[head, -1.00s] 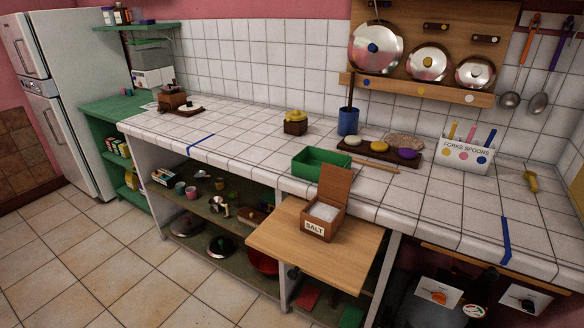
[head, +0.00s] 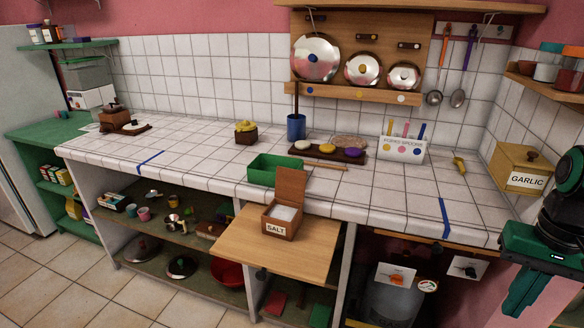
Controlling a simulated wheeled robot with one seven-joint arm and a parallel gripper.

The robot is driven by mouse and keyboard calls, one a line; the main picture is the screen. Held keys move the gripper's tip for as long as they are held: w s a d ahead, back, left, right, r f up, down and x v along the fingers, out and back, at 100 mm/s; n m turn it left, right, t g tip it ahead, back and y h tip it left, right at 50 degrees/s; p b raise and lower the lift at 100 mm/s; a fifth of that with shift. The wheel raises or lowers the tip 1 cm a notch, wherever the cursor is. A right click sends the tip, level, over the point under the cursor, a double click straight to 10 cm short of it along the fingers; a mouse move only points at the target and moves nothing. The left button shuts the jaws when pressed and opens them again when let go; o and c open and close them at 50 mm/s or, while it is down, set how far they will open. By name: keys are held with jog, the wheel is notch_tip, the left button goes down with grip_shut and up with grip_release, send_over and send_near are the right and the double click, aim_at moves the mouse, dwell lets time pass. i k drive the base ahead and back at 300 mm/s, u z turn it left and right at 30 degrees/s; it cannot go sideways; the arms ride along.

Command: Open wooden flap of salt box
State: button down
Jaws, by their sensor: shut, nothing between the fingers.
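The salt box (head: 281,228) is a small brown wooden box with a white SALT label on its front. It stands on a pull-out wooden board (head: 240,245) in front of the tiled counter. Its wooden flap (head: 291,186) stands upright at the back, and white salt (head: 286,213) shows inside the open top. My gripper (head: 525,300) is at the right edge of the head view, green and black, far to the right of the box. It is shut and holds nothing, and it touches nothing that I can see.
A green tray (head: 275,172) sits on the counter just behind the flap. A utensil holder (head: 402,150) and a GARLIC box (head: 524,168) stand further right. Open shelves (head: 165,235) with pots lie below the counter. The board around the salt box is clear.

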aim_at(290, 184)
jog(key=i, duration=1)
jog(key=z, duration=0.1)
